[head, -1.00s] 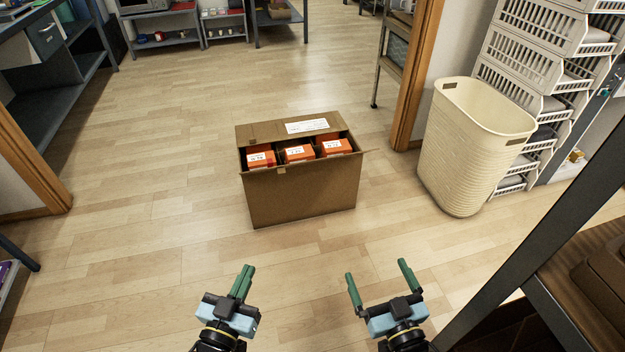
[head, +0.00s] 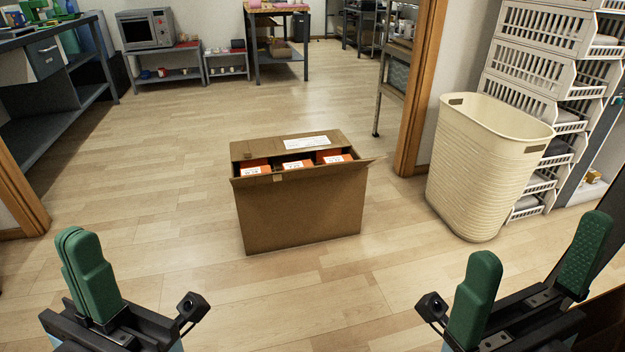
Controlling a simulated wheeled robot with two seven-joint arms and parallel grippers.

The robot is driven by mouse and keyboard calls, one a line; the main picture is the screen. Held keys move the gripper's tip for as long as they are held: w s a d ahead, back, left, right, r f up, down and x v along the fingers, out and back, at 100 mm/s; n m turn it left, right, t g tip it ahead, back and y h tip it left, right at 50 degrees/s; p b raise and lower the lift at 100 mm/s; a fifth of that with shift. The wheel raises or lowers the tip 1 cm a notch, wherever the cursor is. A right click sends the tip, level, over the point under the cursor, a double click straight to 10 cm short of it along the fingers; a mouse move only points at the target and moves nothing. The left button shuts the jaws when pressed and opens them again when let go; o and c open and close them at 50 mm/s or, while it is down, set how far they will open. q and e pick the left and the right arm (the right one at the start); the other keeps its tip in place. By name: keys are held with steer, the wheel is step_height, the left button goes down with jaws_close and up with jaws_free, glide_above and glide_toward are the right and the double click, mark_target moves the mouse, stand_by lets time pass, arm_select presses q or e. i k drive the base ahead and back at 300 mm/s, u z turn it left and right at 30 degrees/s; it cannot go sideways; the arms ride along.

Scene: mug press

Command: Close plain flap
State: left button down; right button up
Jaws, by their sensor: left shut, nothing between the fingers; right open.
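A brown cardboard box (head: 300,213) stands on the floor ahead of me, its top partly open. A flap with a white label (head: 307,143) is along the far side of the opening. A plain flap (head: 310,172) along the near side is open and leans outward toward me, its right corner jutting past the box. Several orange cartons (head: 298,165) show in the opening between the flaps. My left gripper (head: 88,250) is shut and empty at lower left. My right gripper (head: 537,245) is open and empty at lower right. Both are nearer to me than the box, apart from it.
A cream laundry basket (head: 485,170) stands to the right of the box, with white stacked crates (head: 540,45) behind it. A wooden door frame (head: 420,85) rises behind the box on the right. A dark workbench (head: 50,80) is at left. The floor around the box is clear.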

mark_target(297, 173)
steer(key=u, duration=0.8)
steer(key=i, duration=1.15)
steer(key=z, duration=0.35)
